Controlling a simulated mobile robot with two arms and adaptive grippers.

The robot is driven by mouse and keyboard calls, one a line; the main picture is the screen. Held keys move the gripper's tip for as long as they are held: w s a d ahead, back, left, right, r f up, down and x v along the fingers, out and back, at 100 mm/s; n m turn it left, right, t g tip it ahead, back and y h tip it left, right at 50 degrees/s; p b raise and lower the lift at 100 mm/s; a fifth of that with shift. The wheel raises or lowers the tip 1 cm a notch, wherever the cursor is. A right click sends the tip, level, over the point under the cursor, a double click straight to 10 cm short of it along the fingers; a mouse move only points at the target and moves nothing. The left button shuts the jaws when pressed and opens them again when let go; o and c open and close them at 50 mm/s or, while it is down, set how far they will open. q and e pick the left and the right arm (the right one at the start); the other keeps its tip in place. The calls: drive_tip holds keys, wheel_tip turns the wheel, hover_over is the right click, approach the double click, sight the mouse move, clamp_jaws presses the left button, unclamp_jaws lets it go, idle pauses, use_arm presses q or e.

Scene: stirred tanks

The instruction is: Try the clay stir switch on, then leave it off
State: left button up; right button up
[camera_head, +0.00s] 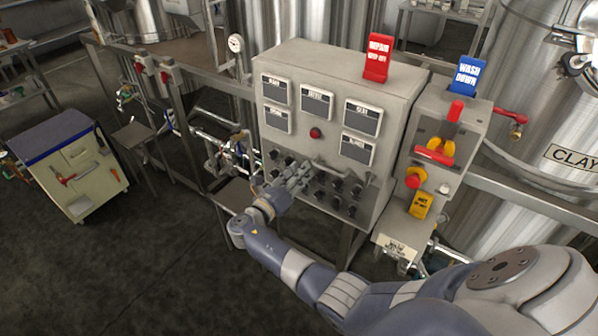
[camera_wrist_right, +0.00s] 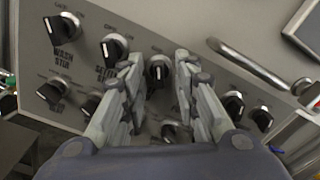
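The grey control panel (camera_head: 335,95) has rows of black rotary switches on its lower front. My right gripper (camera_head: 302,172) reaches the panel's lower left part. In the right wrist view, my right gripper's fingers (camera_wrist_right: 158,62) are open, one on each side of a black rotary switch (camera_wrist_right: 158,74), with gaps beside it. This switch's label is hidden, so I cannot tell whether it is the clay stir switch. A switch labelled wash stir (camera_wrist_right: 62,27) and another switch (camera_wrist_right: 114,46) with a partly readable label are to the left. My left gripper is not in view.
A horizontal bar handle (camera_wrist_right: 262,66) sticks out right of the fingers. A red lamp (camera_head: 316,133) and several label plates are above. A smaller box with red and yellow controls (camera_head: 436,150) stands at right, before a tank labelled clay (camera_head: 540,120). A cart (camera_head: 75,165) stands at left.

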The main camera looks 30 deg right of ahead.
drive_tip(key=shift+w+d, duration=0.1)
drive_tip(key=shift+d, duration=0.05)
drive_tip(key=c, duration=0.7)
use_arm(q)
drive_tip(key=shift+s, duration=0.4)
use_arm(e)
clamp_jaws()
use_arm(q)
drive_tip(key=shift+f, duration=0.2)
use_arm(e)
drive_tip(key=shift+m, duration=0.3)
use_arm(q)
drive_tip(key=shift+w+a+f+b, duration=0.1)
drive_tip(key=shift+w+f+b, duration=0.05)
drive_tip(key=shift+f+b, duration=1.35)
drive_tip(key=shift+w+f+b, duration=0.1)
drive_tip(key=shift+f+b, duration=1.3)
drive_tip(key=shift+b, duration=0.2)
use_arm(e)
drive_tip(key=shift+f+m, duration=0.1)
drive_tip(key=shift+m, duration=5.5)
